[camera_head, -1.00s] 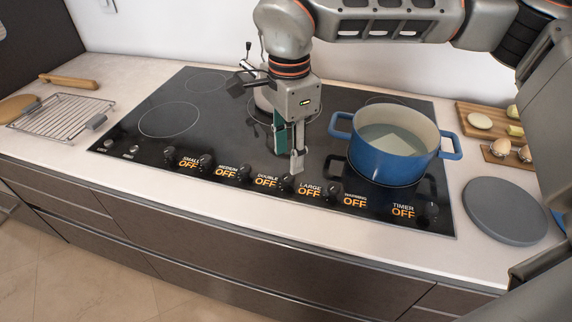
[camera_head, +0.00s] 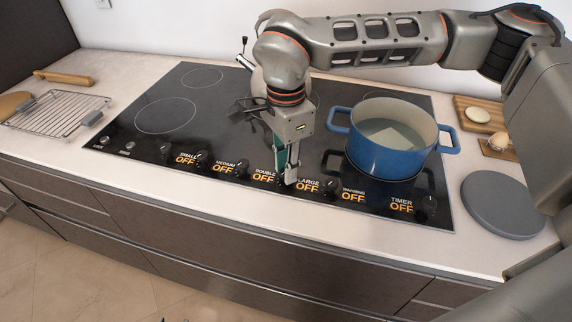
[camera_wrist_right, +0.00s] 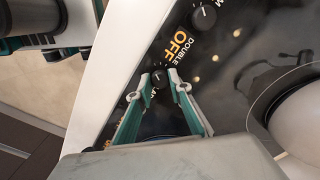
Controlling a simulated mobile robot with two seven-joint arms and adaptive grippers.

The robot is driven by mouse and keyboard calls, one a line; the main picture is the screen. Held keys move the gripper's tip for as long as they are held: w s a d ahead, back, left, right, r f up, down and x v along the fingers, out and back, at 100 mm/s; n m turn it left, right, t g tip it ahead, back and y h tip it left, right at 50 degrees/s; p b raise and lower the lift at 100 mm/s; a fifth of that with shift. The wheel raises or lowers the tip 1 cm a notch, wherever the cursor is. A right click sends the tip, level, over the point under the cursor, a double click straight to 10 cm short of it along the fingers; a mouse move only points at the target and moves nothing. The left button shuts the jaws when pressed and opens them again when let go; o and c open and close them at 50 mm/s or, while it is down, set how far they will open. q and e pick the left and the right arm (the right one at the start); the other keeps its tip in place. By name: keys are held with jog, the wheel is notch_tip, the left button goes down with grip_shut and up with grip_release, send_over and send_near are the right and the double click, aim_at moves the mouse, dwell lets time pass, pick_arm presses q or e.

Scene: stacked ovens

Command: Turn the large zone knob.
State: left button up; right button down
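The large zone knob (camera_wrist_right: 157,76) is a small black knob on the cooktop's front strip, beside the "LARGE OFF" label (camera_head: 307,186). My right gripper (camera_head: 290,182) points down at it and mostly hides it in the head view. In the right wrist view its two fingertips (camera_wrist_right: 165,82) are apart, with the knob showing between and just beyond them; I cannot tell whether they touch it. The display reads OFF. Part of what looks like my left gripper (camera_wrist_right: 40,25) shows at the wrist view's top left; its fingers are unclear.
The double zone knob (camera_wrist_right: 204,17) and the warming knob (camera_head: 330,188) flank the large one. A blue pot (camera_head: 390,140) stands on the cooktop to the right. A kettle-like vessel (camera_head: 258,82) is behind my gripper. A grey round board (camera_head: 503,205) lies at right.

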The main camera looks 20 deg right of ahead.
jog(key=shift+m, duration=0.3)
jog(key=m, duration=0.4)
jog(key=shift+m+p, duration=0.3)
jog(key=m, duration=1.2)
jog(key=shift+m, duration=0.4)
jog(key=m, duration=0.3)
jog(key=shift+m, duration=1.3)
jog(key=shift+b, duration=0.3)
jog(key=c, duration=1.8)
grip_release()
jog(key=shift+c, duration=0.2)
